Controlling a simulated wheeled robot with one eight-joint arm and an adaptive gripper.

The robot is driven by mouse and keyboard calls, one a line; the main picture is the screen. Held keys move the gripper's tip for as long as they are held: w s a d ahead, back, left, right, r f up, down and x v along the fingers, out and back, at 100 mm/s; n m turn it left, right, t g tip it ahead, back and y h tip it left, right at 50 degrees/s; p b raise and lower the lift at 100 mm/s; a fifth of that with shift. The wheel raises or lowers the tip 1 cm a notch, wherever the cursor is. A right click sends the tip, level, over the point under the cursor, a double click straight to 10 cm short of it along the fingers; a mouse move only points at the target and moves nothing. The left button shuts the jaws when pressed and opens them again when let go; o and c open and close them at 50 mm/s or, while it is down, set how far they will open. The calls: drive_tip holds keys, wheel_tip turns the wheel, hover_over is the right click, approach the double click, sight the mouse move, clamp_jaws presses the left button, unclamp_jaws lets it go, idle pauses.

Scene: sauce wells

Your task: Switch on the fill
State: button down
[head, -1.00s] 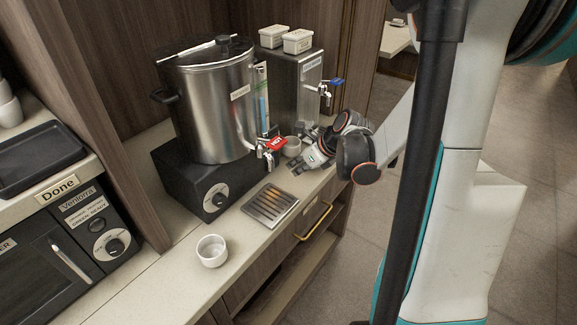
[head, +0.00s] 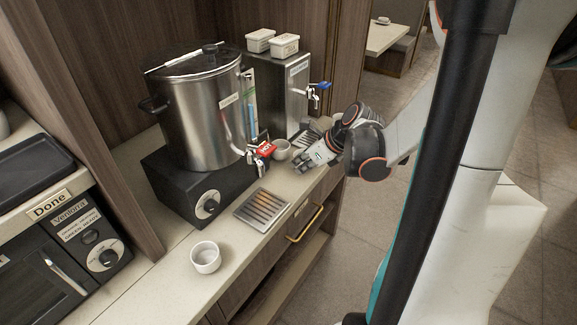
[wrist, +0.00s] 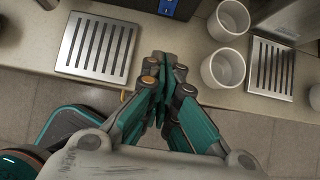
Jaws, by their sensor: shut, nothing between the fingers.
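A steel urn (head: 207,110) with a red-handled tap (head: 264,150) stands on a black base with a round knob (head: 207,204). Right of it, a steel dispenser (head: 283,95) has a blue-handled tap (head: 318,87). In the wrist view, a blue switch (wrist: 167,7) shows on a dark panel at the top edge. My gripper (head: 304,166) is low at the counter's front edge, right of the red tap. It also shows in the wrist view (wrist: 164,66), fingers together and empty, apart from the switch. I cannot tell which device the fill belongs to.
White cups (wrist: 223,68) stand close to my gripper, between two slotted drip trays (wrist: 95,47) (wrist: 270,70). Another white cup (head: 206,257) stands at the counter's front. A microwave (head: 60,265) is at left. A yellow drawer handle (head: 305,224) sits below the counter edge.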

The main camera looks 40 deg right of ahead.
drive_tip(key=shift+f, duration=0.1)
drive_tip(key=b+x, duration=0.4)
drive_tip(key=x, duration=0.6)
drive_tip(key=shift+a+f, duration=0.1)
drive_tip(key=shift+f, duration=0.05)
drive_tip(key=shift+w+a+f+b, duration=0.1)
drive_tip(key=shift+w+a+b, duration=0.1)
drive_tip(key=shift+w, duration=0.35)
drive_tip(key=shift+w+a+b, duration=0.1)
drive_tip(key=shift+w+a, duration=0.1)
drive_tip(key=shift+w, duration=0.4)
drive_tip(key=shift+w+a, duration=0.25)
drive_tip(key=shift+w, duration=0.45)
drive_tip(key=shift+w+a+f+b, duration=0.1)
drive_tip(key=shift+w+f+b, duration=0.1)
drive_tip(key=shift+w+b, duration=0.15)
drive_tip(key=shift+r, duration=0.25)
